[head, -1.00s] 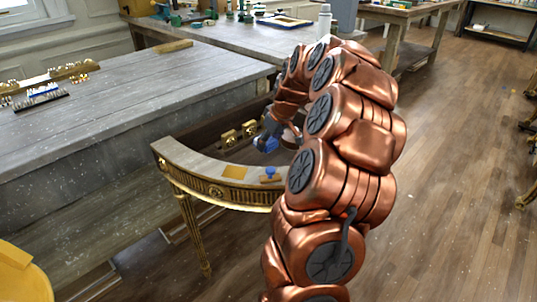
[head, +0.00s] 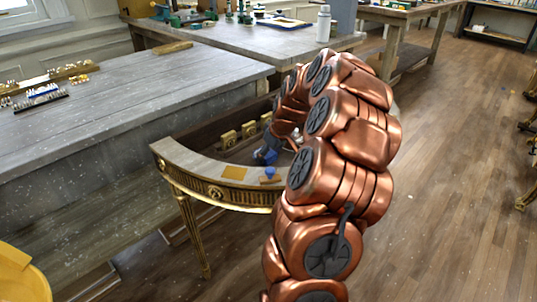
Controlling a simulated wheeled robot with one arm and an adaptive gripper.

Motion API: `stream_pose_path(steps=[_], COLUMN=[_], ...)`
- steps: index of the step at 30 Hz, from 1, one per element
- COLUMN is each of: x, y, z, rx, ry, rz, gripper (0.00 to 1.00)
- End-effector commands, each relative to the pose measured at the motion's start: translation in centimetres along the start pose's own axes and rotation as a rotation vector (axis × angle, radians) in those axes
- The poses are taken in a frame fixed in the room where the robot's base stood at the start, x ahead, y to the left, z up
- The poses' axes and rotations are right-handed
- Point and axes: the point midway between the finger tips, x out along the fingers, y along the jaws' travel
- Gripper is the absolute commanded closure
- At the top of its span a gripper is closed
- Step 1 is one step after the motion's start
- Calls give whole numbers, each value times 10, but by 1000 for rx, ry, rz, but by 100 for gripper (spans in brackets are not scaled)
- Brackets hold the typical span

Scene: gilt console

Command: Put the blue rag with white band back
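The gilt console (head: 205,170) is a curved table with a pale top, a gold fluted apron and slim legs. My gripper (head: 266,155) is small and dark at the end of my copper arm, low over the console's top right of centre. Something bright blue shows at its tip; I cannot tell whether this is the rag, and no white band can be made out. A small blue thing (head: 269,171) rests on an orange-brown patch on the console just below the gripper. My arm hides the console's right part, and the fingers are too small to read.
A flat yellow-orange square (head: 234,173) lies on the console. Gold blocks (head: 228,139) stand behind it. A long grey workbench (head: 130,95) runs at the left and back. A yellow round thing (head: 22,275) is at lower left. The wooden floor at right is open.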

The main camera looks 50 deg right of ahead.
Motion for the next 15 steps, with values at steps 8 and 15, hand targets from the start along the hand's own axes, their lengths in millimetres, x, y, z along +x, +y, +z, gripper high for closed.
stream_pose_path(steps=[8,15], x=[0,-5], y=[0,0], z=[0,-2], rx=[0,0], ry=[0,1], rz=[0,0], gripper=[18,18])
